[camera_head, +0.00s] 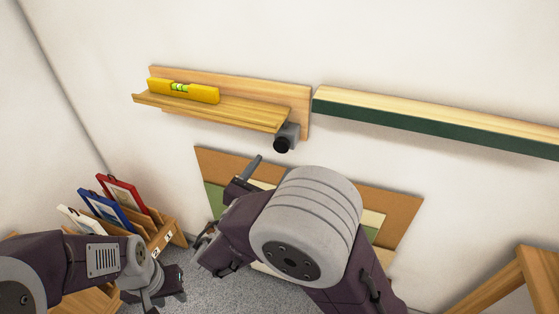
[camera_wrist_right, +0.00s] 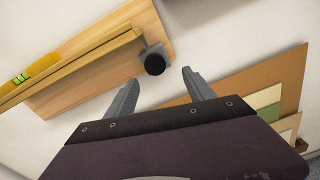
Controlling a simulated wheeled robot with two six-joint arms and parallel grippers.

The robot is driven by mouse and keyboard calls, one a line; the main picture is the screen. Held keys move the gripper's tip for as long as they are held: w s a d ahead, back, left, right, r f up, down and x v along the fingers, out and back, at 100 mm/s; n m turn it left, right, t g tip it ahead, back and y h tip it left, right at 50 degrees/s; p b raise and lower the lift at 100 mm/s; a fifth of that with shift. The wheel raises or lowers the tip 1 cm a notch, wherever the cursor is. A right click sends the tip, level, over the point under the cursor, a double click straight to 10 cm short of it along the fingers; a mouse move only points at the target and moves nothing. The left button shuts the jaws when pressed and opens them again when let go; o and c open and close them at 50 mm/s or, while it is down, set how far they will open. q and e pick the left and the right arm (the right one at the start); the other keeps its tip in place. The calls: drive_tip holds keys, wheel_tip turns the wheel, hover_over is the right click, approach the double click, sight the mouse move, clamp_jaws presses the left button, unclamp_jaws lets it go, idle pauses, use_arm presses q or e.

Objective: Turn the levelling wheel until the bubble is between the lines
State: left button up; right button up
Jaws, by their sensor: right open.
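The yellow spirit level (camera_head: 200,94) lies on a wooden picture ledge (camera_head: 235,108) on the wall. Its green vial (camera_head: 180,88) is too small to read the bubble against the lines. The levelling wheel (camera_head: 282,145) is a black knob on a grey block under the ledge's right end; it also shows in the right wrist view (camera_wrist_right: 155,64). My right gripper (camera_wrist_right: 161,76) is open and empty, its fingertips just short of the wheel, apart from it. In the head view one finger (camera_head: 250,168) shows below the wheel. My left gripper (camera_head: 160,287) is low at the left; its jaw opening is unclear.
A green-fronted wooden shelf (camera_head: 430,118) runs along the wall to the right of the ledge. A brown board with coloured panels (camera_head: 400,203) stands below, partly behind my right arm. A wooden rack (camera_head: 172,238) holds red, blue and white frames at lower left. A wooden frame stands at lower right (camera_head: 500,282).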

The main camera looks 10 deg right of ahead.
sight(281, 147)
drive_tip(key=x, duration=0.9)
drive_tip(key=shift+w+a+r, duration=0.2)
drive_tip(key=shift+a+r, duration=0.15)
clamp_jaws()
drive_tip(key=shift+f+m+b, duration=0.25)
drive_tip(key=shift+m+b, duration=0.05)
drive_tip(key=shift+b, duration=0.7)
drive_tip(key=m+b, duration=0.3)
drive_tip(key=b, duration=0.1)
drive_tip(key=shift+b, duration=0.3)
drive_tip(key=shift+s+d+m+b, duration=0.1)
drive_tip(key=shift+m+b, duration=0.6)
drive_tip(key=shift+b, duration=0.15)
drive_tip(key=shift+r+m, duration=0.15)
drive_tip(key=shift+m, duration=0.15)
